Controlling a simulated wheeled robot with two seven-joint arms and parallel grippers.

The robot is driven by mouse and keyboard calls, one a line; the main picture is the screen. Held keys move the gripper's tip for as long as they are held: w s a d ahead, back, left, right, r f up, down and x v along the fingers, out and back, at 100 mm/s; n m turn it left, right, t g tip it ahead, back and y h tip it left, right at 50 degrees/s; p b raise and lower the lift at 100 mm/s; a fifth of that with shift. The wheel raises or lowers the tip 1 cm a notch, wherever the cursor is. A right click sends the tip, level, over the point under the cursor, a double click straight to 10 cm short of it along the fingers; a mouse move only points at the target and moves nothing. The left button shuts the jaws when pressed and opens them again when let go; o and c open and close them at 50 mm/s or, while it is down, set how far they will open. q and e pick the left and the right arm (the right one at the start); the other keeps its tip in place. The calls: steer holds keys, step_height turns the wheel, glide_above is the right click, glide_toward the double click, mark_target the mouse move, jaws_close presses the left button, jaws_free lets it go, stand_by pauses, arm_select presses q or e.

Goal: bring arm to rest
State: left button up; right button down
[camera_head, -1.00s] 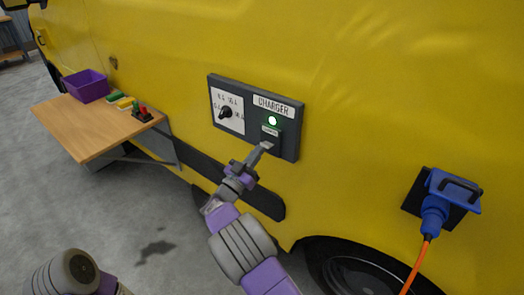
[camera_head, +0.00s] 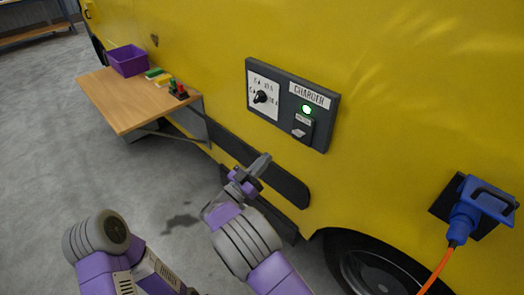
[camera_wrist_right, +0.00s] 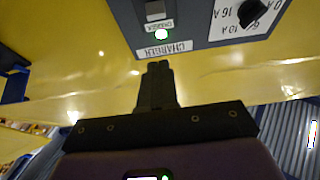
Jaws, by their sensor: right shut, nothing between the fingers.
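My right gripper (camera_head: 260,165) is shut and empty, in front of the yellow vehicle's side, below and left of the charger panel (camera_head: 325,130). It is apart from the panel. In the right wrist view its closed fingers (camera_wrist_right: 157,72) point toward the panel (camera_wrist_right: 200,30), which appears upside down. The panel has a dial (camera_head: 262,97), a lit green lamp (camera_head: 307,109) and a small switch (camera_head: 300,131) under the lamp. My left arm (camera_head: 100,245) shows at the lower left; its gripper is out of view.
A wooden shelf table (camera_head: 115,105) on the left carries a purple bin (camera_head: 128,60) and several small coloured blocks. A blue plug (camera_head: 480,205) with an orange cable (camera_head: 437,268) sits in the vehicle's side at right. A wheel (camera_head: 375,275) is below. Grey floor (camera_head: 40,180) is clear at left.

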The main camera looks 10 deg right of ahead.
steer(key=w+d+f+n+y+p, duration=0.1)
steer(key=d+f+n+y, duration=0.25)
steer(key=f, duration=0.45)
steer(key=w+d+f+n+y, duration=0.2)
steer(key=d+f+y, duration=0.25)
steer(key=f, duration=0.35)
steer(key=s+f+n+g+y, duration=0.25)
steer(key=s+f+y, duration=0.25)
steer(key=f, duration=0.6)
steer(key=s+f+g+y+p, duration=0.1)
steer(key=s+f+g+y, duration=0.5)
steer(key=s, duration=0.5)
steer(key=s+a+f+g+y, duration=0.1)
steer(key=s+a+g, duration=0.1)
steer(key=s, duration=0.6)
steer(key=s+a+g+y+p, duration=0.1)
steer(key=s+a, duration=0.3)
steer(key=s, duration=0.5)
steer(key=shift+s+f+g+y, duration=0.15)
steer(key=shift+f+g+y, duration=0.25)
steer(key=shift+g, duration=0.45)
